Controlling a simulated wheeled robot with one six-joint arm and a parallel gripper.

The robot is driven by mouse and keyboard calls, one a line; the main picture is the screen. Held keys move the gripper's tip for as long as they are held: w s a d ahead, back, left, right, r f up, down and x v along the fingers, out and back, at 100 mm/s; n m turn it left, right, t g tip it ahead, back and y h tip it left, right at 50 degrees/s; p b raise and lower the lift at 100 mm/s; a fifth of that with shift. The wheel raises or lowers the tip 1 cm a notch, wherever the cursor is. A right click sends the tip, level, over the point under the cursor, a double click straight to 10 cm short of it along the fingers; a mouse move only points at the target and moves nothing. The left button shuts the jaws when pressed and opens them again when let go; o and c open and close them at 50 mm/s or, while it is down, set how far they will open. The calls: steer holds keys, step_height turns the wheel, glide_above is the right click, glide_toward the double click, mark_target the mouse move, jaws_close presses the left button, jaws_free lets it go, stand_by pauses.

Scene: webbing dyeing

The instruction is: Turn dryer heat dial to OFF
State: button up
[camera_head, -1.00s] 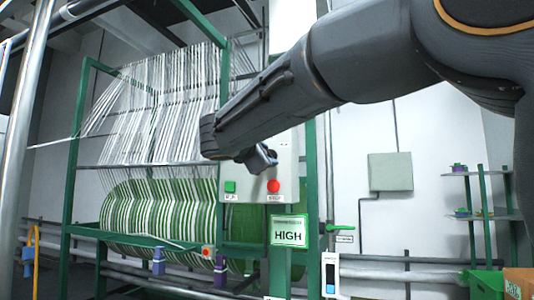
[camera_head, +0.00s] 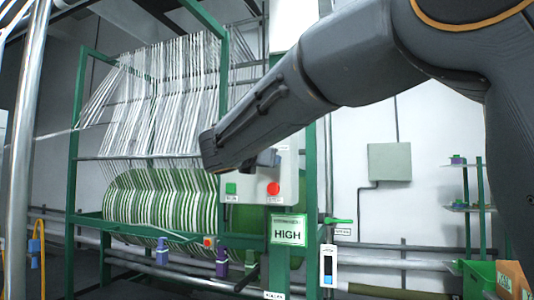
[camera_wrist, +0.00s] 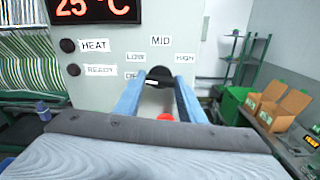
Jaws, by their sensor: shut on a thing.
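The black dryer heat dial (camera_wrist: 157,76) sits on the pale control panel (camera_wrist: 184,45) in the wrist view, with OFF, LOW, MID and HIGH labels around it. My gripper (camera_wrist: 160,80) has its two blue fingers on either side of the dial and is shut on it. A short white mark shows on the dial's lower left, near the partly hidden OFF label. In the head view the panel (camera_head: 294,165) stands behind my gripper (camera_head: 268,160), and my arm hides the dial there.
The panel carries a red 25 °C display (camera_wrist: 97,9) and dark HEAT and READY lamps. A green button (camera_head: 231,188) and red button (camera_head: 272,189) sit low on it. A HIGH sign (camera_head: 288,230) hangs below. Striped green webbing (camera_head: 150,200) fills the left.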

steer(key=shift+n+p, duration=0.4)
steer(key=shift+n, duration=0.2)
steer(key=o, duration=1)
steer(key=shift+o, duration=0.2)
steer(key=b+v, duration=0.2)
steer(key=v, duration=0.6)
steer(key=shift+b, duration=0.35)
steer(key=shift+w, duration=0.1)
